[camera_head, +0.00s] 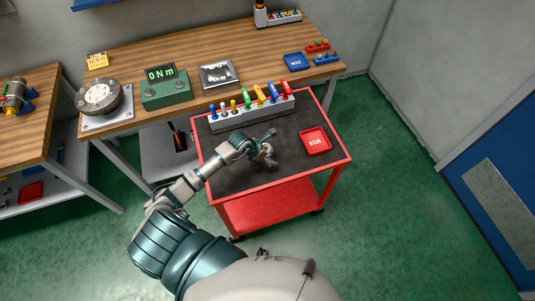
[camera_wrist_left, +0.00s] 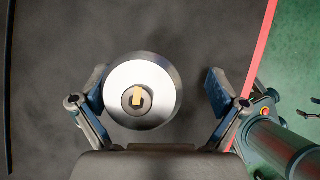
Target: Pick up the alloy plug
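The alloy plug (camera_wrist_left: 155,76) is a round, silvery metal piece with a darker centre and a small tan mark, seen end-on in the left wrist view. It is between the two fingers of my left gripper (camera_wrist_left: 157,88), nearer the left finger, with a clear gap to the right finger. The left finger is close to its rim; I cannot tell if they touch. In the head view my left gripper (camera_head: 271,148) is low over the dark top of the red cart (camera_head: 235,181), and the plug is hard to make out there. My right gripper is not in view.
A red M10-style tray (camera_head: 315,141) lies right of the gripper on the cart. A grey rack (camera_head: 240,116) with several coloured-handled tools stands along the cart's back edge. Behind it, a wooden bench holds a green torque unit (camera_head: 166,91) and a blue tray (camera_head: 296,62).

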